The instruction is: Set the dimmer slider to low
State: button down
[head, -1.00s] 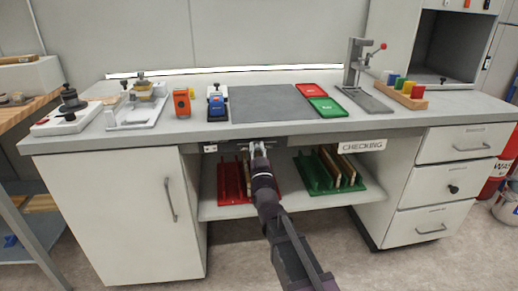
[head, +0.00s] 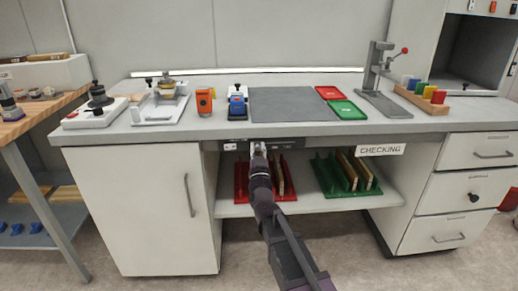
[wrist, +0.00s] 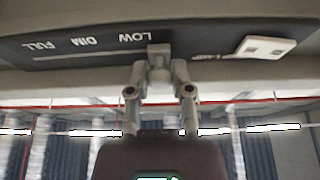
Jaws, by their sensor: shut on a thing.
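The dimmer panel (wrist: 100,45) is a dark strip under the bench's front edge. In the wrist view its marks FULL, DIM and LOW appear upside down from left to right. The grey slider knob (wrist: 158,50) stands just right of the LOW mark in that view. My gripper (wrist: 158,72) is shut on the knob, a finger on each side. In the head view my gripper (head: 258,150) reaches under the bench edge at the dark strip (head: 290,144); the knob cannot be made out there.
A white switch plate (wrist: 265,47) sits beside the slider. Below are a shelf (head: 300,205) with a red rack (head: 241,182) and a green rack (head: 330,178). A cabinet door (head: 145,210) stands left and drawers (head: 450,195) right.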

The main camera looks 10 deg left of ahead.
jog(key=shift+c, duration=2.4)
grip_release()
jog(key=shift+s+a, duration=0.2)
jog(key=shift+a, duration=0.1)
jog(key=shift+w+d, duration=0.1)
jog(key=shift+d, duration=0.05)
jog(key=shift+w+d+f, duration=0.1)
jog(key=shift+d+f, duration=0.15)
jog(key=shift+f, duration=0.1)
jog(key=s+d+f+g+h, duration=0.25)
jog(key=d+f+g, duration=0.85)
jog(key=d+f, duration=0.6)
jog(key=s+d+f+m+g+h, duration=0.2)
jog(key=s+d+f+g, duration=0.25)
jog(key=s+d, duration=0.5)
jog(key=s+d+f+m+g+h, duration=0.25)
jog(key=s+d+g, duration=0.35)
jog(key=s+d, duration=0.4)
notch_tip(320, 180, up, 33)
jog(key=p, duration=3.4)
jog(key=shift+w+d+n, duration=0.3)
jog(key=shift+w+n, duration=0.15)
